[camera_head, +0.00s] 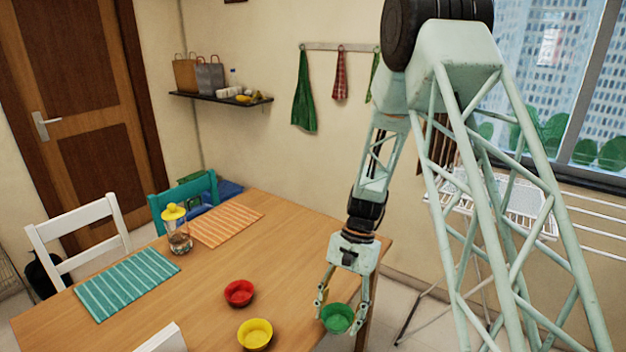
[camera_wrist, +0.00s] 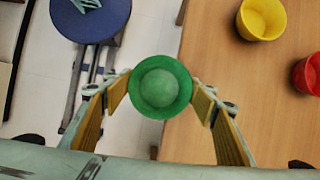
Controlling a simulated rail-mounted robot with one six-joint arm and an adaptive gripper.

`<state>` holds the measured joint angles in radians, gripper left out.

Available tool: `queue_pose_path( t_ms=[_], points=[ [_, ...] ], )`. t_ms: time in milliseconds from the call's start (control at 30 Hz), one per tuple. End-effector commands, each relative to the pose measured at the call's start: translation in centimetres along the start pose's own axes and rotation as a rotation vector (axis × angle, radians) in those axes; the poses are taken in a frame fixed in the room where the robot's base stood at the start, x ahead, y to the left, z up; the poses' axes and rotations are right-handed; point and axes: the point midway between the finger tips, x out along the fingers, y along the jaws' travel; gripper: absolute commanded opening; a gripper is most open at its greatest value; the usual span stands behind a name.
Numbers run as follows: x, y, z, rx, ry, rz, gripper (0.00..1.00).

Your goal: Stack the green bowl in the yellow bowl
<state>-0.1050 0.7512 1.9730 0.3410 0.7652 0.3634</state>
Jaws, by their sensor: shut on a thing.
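The green bowl (camera_head: 337,318) is held between the two fingers of my gripper (camera_head: 342,300), at the table's right edge. In the wrist view the green bowl (camera_wrist: 160,88) sits between the fingertips (camera_wrist: 160,92), upright, with the floor and the table edge below it. The yellow bowl (camera_head: 255,334) stands upright and empty on the table, to the left of my gripper. It also shows at the top right of the wrist view (camera_wrist: 261,19). How high the green bowl is above the table is hard to tell.
A red bowl (camera_head: 239,292) stands on the table just behind the yellow bowl. A glass jar with a yellow top (camera_head: 177,230), a teal striped mat (camera_head: 127,283) and an orange mat (camera_head: 228,224) lie farther left and back. A blue round stool (camera_wrist: 90,18) stands beside the table.

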Motion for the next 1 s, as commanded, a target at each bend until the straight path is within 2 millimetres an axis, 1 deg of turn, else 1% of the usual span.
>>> queue_pose_path(
  t_ms=[33, 167, 400, 600, 800, 1000],
  points=[
    [-0.1, 0.5, -1.1, -0.039, 0.000, 0.017, 0.42],
    [-0.5, 1.9, -3.6, -0.149, 0.001, 0.062, 0.42],
    [-1.6, 5.1, -8.4, -0.340, 0.000, 0.141, 0.42],
    [-2.5, 7.3, -11.7, -0.454, 0.001, 0.188, 0.42],
    [-3.0, 8.3, -13.0, -0.502, 0.000, 0.208, 0.42],
    [-3.0, 8.4, -13.1, -0.507, 0.000, 0.210, 0.42]
  ],
)
